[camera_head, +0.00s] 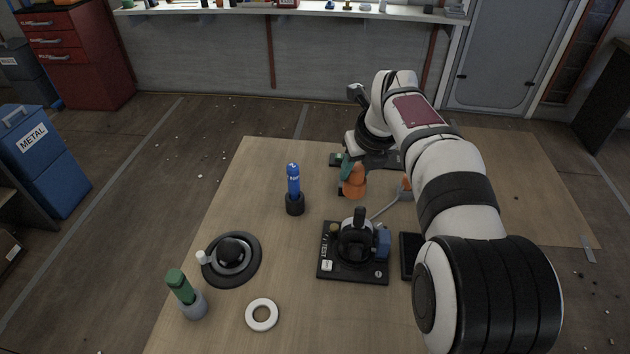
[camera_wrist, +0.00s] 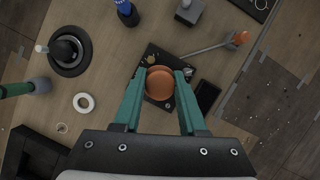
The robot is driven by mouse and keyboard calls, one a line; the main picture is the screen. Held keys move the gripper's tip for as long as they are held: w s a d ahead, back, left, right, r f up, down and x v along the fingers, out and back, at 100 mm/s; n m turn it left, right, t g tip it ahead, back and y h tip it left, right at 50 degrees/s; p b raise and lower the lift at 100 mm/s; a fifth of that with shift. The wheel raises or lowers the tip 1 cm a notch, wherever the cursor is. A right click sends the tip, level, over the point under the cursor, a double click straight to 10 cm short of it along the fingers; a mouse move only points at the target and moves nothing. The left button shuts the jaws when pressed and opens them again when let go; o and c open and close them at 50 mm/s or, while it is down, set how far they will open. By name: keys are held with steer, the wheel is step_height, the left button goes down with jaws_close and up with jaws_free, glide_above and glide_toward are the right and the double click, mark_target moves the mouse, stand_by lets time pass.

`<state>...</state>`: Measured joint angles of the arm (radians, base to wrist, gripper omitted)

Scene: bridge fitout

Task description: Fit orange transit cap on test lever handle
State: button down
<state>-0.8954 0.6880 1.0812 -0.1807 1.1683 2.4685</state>
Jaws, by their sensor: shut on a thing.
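My gripper (camera_head: 350,171) has teal fingers and is shut on the orange transit cap (camera_head: 355,184), which shows as a round orange top between the fingers in the wrist view (camera_wrist: 160,83). The cap is held up, with its narrow end upward in the head view. The black test panel (camera_head: 338,268) lies on the table with a dark upright lever handle (camera_head: 360,217) on its round base. In the head view the cap appears above and beyond the handle, apart from it. In the wrist view the cap covers the handle and part of the panel (camera_wrist: 152,54).
A grey rod (camera_wrist: 210,45) with an orange end lies by the panel. A blue bottle (camera_head: 293,182) stands in a black holder to the left. A dark tray (camera_wrist: 208,95) sits right of the panel.

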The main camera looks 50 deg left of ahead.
steer(key=shift+w+d+r, duration=0.15)
steer(key=shift+d+r, duration=0.25)
steer(key=shift+d, duration=0.15)
steer(key=shift+w+d+r, duration=0.15)
steer(key=shift+d+r, duration=0.25)
steer(key=shift+d, duration=0.15)
glide_above(361, 209)
steer(key=shift+s+f, duration=0.1)
steer(key=shift+f, duration=2.3)
steer(key=shift+f, duration=0.1)
steer(key=shift+f, duration=1.25)
steer(key=shift+f, duration=0.35)
steer(key=shift+f, duration=0.35)
steer(key=shift+f, duration=0.1)
